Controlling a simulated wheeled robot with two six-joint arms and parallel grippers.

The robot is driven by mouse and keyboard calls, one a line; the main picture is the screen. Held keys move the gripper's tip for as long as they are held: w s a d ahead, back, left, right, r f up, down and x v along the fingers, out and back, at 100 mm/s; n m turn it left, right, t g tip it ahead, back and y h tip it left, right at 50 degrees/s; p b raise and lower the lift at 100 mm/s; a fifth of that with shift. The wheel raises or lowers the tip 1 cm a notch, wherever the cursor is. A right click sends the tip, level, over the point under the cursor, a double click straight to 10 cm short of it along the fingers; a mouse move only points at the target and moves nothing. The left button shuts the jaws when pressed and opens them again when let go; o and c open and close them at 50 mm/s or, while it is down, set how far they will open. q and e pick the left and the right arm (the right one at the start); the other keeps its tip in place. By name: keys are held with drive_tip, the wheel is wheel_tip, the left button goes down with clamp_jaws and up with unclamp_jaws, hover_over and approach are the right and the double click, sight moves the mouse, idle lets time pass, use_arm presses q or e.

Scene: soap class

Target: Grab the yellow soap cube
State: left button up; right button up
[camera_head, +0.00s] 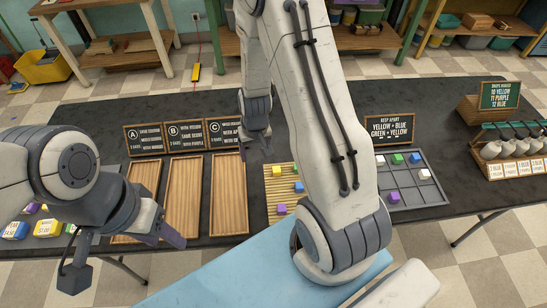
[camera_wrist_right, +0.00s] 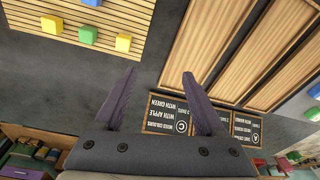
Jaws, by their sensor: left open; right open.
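A yellow soap cube (camera_head: 277,170) lies at the far left part of the slatted wooden mat (camera_head: 270,190), beside green and blue cubes. It also shows in the right wrist view (camera_wrist_right: 123,43), left of the fingers and apart from them. My left gripper (camera_head: 160,238) is open and empty at the near left edge. My right arm hides part of the mat.
Three wooden trays (camera_head: 183,197) lie left of the mat, with signs A, B and C behind them. A grey grid tray (camera_head: 408,190) with several cubes lies to the right, behind it a small sign (camera_head: 390,128). More cubes (camera_head: 45,228) sit at the far left.

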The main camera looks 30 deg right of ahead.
drive_tip(key=m+p, duration=0.1)
drive_tip(key=m, duration=0.1)
approach(276, 169)
drive_tip(key=f, duration=0.2)
drive_tip(key=shift+w+a+f+h+p, duration=0.25)
drive_tip(key=shift+w+f+h+p, duration=0.05)
drive_tip(key=shift+w+f+p, duration=0.05)
drive_tip(key=shift+w+f, duration=0.1)
drive_tip(key=shift+f, duration=0.35)
drive_tip(key=f, duration=0.1)
drive_tip(key=f+p, duration=0.1)
drive_tip(key=f, duration=0.1)
drive_tip(key=f+p, duration=0.1)
drive_tip(key=shift+w+d+f, duration=0.1)
drive_tip(key=shift+d+f, duration=0.1)
drive_tip(key=shift+d, duration=0.1)
drive_tip(key=shift+w+f, duration=0.1)
drive_tip(key=shift+f, duration=0.25)
use_arm(q)
wheel_tip(276, 169, up, 5)
drive_tip(key=shift+f, duration=0.1)
use_arm(e)
clamp_jaws()
